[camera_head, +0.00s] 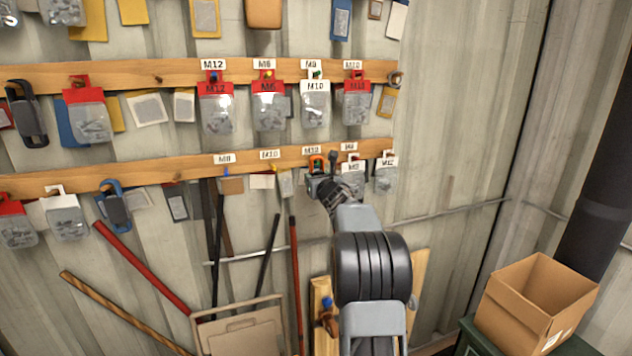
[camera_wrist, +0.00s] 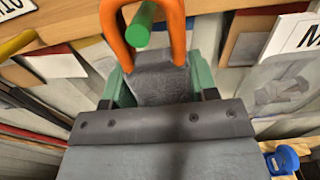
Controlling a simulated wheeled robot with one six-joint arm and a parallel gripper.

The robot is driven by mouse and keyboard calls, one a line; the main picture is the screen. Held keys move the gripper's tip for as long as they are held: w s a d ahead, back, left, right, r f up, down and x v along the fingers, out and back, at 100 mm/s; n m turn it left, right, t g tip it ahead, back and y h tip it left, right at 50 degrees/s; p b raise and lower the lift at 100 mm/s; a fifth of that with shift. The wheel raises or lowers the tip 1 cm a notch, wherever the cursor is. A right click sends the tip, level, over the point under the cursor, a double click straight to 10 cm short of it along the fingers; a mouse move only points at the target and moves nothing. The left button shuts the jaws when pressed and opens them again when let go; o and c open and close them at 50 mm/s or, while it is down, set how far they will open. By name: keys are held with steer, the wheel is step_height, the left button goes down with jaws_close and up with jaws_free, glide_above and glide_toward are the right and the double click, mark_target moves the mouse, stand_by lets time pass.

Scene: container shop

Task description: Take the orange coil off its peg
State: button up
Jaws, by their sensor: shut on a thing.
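The orange coil (camera_head: 316,160) hangs at the lower wooden rail, under a white label. In the wrist view its orange loop (camera_wrist: 112,34) goes around a green peg (camera_wrist: 141,22), whose end points toward me. A dark grey textured part sits below the loop, between the green fingers of my gripper (camera_wrist: 160,82). The fingers are closed on this part from both sides. In the head view my gripper (camera_head: 324,184) is at the rail, and my wrist hides much of the coil's lower part.
Bagged packs (camera_head: 386,180) hang close on the right, and one clear bag (camera_wrist: 285,85) is near my gripper in the wrist view. More red-topped bags (camera_head: 269,107) hang on the rail above. A cardboard box (camera_head: 536,305) stands at the lower right. The wall right of the rails is bare.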

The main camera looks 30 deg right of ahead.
steer(key=shift+b+v, duration=1)
steer(key=shift+v, duration=0.7)
steer(key=shift+r, duration=0.2)
steer(key=shift+s, duration=0.15)
steer(key=shift+b+v, duration=1.3)
steer(key=shift+v, duration=1.1)
